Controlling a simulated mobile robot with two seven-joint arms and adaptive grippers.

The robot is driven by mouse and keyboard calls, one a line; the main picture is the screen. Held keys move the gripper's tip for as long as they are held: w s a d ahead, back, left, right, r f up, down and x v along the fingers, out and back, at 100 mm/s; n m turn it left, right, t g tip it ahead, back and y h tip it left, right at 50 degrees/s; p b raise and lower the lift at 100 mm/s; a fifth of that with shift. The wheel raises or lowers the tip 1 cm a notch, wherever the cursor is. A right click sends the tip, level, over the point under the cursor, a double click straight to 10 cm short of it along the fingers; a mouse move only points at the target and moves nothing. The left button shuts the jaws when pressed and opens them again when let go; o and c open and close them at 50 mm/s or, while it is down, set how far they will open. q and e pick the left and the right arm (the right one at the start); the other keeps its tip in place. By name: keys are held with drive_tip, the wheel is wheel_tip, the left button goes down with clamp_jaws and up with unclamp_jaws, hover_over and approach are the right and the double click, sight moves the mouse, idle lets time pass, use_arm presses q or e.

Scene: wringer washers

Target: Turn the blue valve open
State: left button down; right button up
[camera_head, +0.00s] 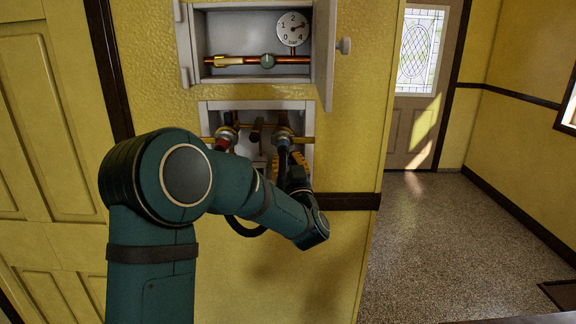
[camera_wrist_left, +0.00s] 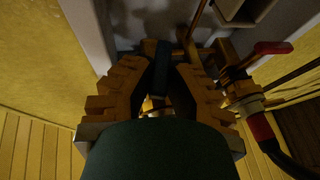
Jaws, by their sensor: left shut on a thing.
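The blue valve's dark blue handle (camera_wrist_left: 161,68) stands between the two yellow fingers of my left gripper (camera_wrist_left: 158,84) in the left wrist view. The fingers are closed in on it from both sides; its lower end is hidden by shadow and the gripper. In the head view my left arm reaches across to the lower wall recess, with the left gripper (camera_head: 281,163) at the right-hand valve (camera_head: 283,134). That valve's handle is mostly hidden there. My right gripper is not in view.
A valve with a red handle (camera_wrist_left: 272,47) and a hose sits beside the gripper. The upper cabinet (camera_head: 222,38) holds a round gauge (camera_head: 293,29) and a copper pipe (camera_head: 300,59). Its open door (camera_head: 326,50) juts out at the right. Open floor (camera_head: 440,240) lies right.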

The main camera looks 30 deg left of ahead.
use_arm(q)
drive_tip(key=m+t+h+b, duration=0.2)
drive_tip(key=h, duration=0.1)
drive_tip(key=a+m+t+h+b, duration=0.1)
drive_tip(key=shift+s+r+t+h+b, duration=0.1)
drive_tip(key=shift+s+t+h+b, duration=0.2)
drive_tip(key=shift+s+t+b, duration=0.1)
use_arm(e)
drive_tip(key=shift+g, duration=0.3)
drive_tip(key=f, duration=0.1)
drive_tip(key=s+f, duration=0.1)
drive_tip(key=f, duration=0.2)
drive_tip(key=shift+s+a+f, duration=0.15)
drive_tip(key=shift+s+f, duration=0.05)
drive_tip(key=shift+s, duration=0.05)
use_arm(q)
drive_tip(key=c, duration=0.9)
unclamp_jaws()
drive_tip(key=shift+c, duration=0.2)
drive_tip(key=shift+d, duration=0.1)
drive_tip(key=v, duration=1.2)
